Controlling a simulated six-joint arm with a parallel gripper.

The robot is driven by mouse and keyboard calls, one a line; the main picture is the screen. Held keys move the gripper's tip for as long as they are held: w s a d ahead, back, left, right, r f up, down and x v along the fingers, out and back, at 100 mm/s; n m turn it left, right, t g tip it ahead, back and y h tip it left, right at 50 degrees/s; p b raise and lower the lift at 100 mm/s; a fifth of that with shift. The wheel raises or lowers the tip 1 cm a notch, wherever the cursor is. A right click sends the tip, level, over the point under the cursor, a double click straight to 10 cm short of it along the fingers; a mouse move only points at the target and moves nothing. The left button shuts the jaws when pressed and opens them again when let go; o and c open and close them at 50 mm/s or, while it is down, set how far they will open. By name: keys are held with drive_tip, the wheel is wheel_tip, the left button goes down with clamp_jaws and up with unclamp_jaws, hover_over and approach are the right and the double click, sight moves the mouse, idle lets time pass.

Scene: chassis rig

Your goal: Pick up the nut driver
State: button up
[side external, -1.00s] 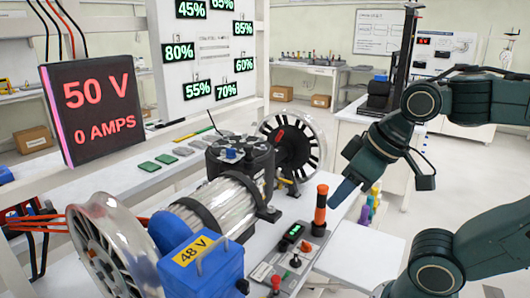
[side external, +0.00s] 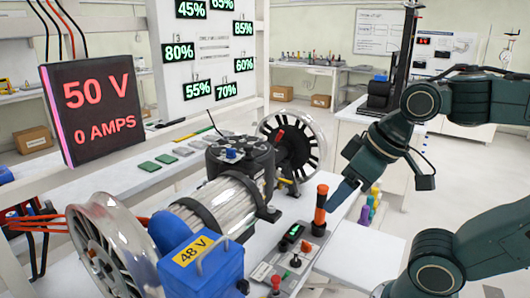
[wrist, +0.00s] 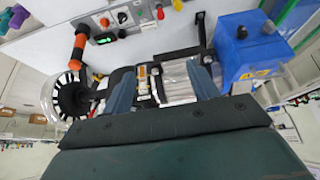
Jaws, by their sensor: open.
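An upright tool with an orange and black handle (side external: 320,210), likely the nut driver, stands at the right end of the grey control panel. It also shows at the upper left of the wrist view (wrist: 78,48). My gripper (side external: 336,197) is just right of it in the side view, its fingers overlapping each other there. In the wrist view my gripper (wrist: 162,85) has its two blue-grey fingers wide apart with nothing held, and the tool is outside them, to the left. I cannot tell whether a finger touches the tool.
The grey control panel (side external: 285,262) carries knobs and a green display. A motor with a silver coil (side external: 225,205) and a blue 48 V box (side external: 200,265) stand left of it. Several coloured handles (side external: 368,208) are behind my gripper. A bare white surface (side external: 358,252) lies to the right.

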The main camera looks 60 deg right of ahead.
drive_tip(key=shift+w, duration=0.1)
drive_tip(key=m+g, duration=0.6)
drive_tip(key=m, duration=1.2)
hover_over(322, 197)
wheel_tip(322, 197, down, 9)
drive_tip(key=shift+w+d+f, duration=0.15)
drive_tip(key=shift+d, duration=0.25)
drive_tip(key=shift+w+d+f, duration=0.1)
drive_tip(key=shift+w+d, duration=0.05)
drive_tip(key=shift+d, duration=0.2)
drive_tip(key=shift+f, duration=6.9)
